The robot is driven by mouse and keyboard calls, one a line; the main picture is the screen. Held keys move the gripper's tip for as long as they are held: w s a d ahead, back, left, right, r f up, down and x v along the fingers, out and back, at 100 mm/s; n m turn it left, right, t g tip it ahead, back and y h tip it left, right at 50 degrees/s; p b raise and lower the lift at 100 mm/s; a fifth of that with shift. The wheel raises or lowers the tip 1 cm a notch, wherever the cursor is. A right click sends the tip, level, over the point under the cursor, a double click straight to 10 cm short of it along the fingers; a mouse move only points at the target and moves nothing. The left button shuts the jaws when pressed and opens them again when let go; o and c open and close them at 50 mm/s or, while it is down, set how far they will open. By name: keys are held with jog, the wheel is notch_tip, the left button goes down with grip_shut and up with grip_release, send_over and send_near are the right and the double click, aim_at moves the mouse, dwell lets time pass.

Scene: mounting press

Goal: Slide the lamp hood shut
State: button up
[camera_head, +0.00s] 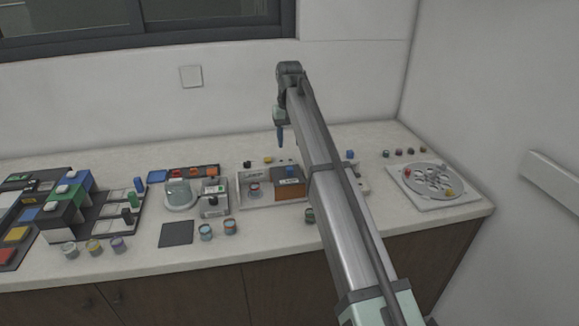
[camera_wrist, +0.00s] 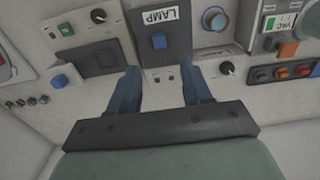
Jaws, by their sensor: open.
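The lamp hood (camera_head: 290,183) is a dark-topped box with an orange-brown front and a blue knob. It stands at the right part of a pale tray-like base (camera_head: 270,206). In the wrist view the hood (camera_wrist: 176,40) shows a dark top with a white LAMP label and the blue knob. A small round cup (camera_head: 255,189) sits uncovered on the base, left of the hood; it also shows in the wrist view (camera_wrist: 215,18). My gripper (camera_head: 280,137) hangs above and behind the hood. In the wrist view its blue fingers (camera_wrist: 160,75) are apart, with nothing between them.
A clear dome on a white base (camera_head: 179,193) and a grey device (camera_head: 214,199) stand left of the base. Several small jars stand along the front. A white plate with a round holed disc (camera_head: 432,184) is at the right. The wall is close behind.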

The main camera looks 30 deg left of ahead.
aim_at(290, 168)
notch_tip(290, 168, down, 11)
jog(key=shift+r, duration=0.2)
dwell(0.4)
grip_shut()
dwell(0.5)
